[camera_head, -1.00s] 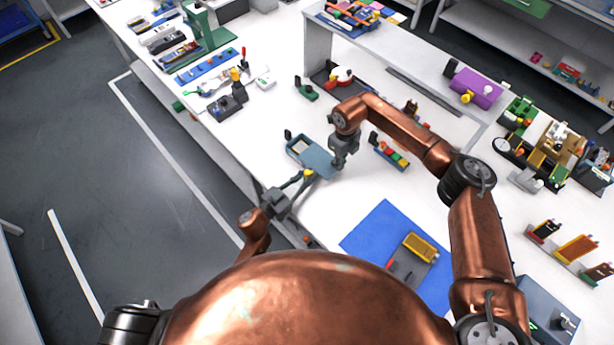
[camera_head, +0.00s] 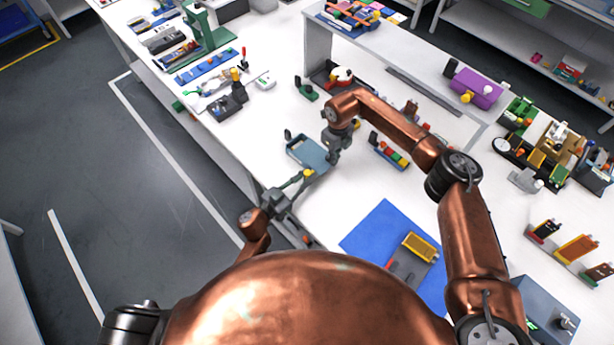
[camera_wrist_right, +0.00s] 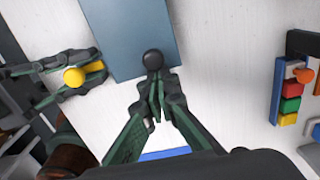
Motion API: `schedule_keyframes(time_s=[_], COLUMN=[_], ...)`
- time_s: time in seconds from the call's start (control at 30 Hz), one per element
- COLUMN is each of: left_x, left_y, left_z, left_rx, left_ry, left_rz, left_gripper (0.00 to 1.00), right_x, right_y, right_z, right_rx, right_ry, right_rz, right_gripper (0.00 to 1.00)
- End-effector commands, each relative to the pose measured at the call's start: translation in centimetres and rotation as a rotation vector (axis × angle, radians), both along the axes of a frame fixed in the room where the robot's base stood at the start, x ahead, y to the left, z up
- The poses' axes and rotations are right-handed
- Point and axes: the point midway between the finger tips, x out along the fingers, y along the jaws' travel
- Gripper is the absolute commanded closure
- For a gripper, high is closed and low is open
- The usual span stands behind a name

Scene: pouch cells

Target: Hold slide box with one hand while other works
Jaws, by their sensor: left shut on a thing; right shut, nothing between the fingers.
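The slide box (camera_head: 306,150) is a flat blue-grey box on the white table. Its smooth blue-grey top also shows in the right wrist view (camera_wrist_right: 130,32). A dark round knob (camera_wrist_right: 153,59) is at the top's near edge. My right gripper (camera_wrist_right: 156,92) is shut and empty, its fingertips right at this knob. In the head view my right gripper (camera_head: 333,155) is at the box's right end. My left gripper (camera_head: 304,177) is shut on a yellow tab (camera_wrist_right: 85,74) beside the box's near side. I cannot tell how the tab joins the box.
A rack of coloured blocks (camera_head: 390,150) stands right of my right gripper. A blue mat (camera_head: 372,232) with a grey tray and a yellow part lies nearer. Several tools and fixtures line the table's far left. The white table between box and mat is clear.

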Motion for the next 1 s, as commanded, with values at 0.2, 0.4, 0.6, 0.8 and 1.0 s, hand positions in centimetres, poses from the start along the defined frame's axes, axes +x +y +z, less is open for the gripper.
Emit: schedule_keyframes(time_s=[0.2,0.4,0.6,0.8,1.0], left_x=[-0.1,-0.1,-0.1,-0.1,-0.1], left_y=[-0.1,-0.1,-0.1,-0.1,-0.1], left_z=[-0.1,0.0,0.0,0.0,0.0], left_rx=[0.001,0.001,0.001,0.001,0.001], left_ry=[0.001,0.001,0.001,0.001,0.001], left_rz=[-0.002,-0.002,-0.002,-0.002,-0.002], left_gripper=[1.00,1.00,1.00,1.00,1.00], right_x=[0.4,0.8,1.2,1.6,1.9], right_y=[0.6,1.0,1.5,1.9,2.3], right_z=[0.0,0.0,0.1,0.0,0.0], right_rx=[0.001,0.001,0.002,0.001,0.001], right_ry=[-0.001,-0.002,-0.003,-0.001,-0.001], right_rz=[0.001,0.002,0.000,0.001,0.000], right_gripper=[1.00,1.00,1.00,1.00,1.00])
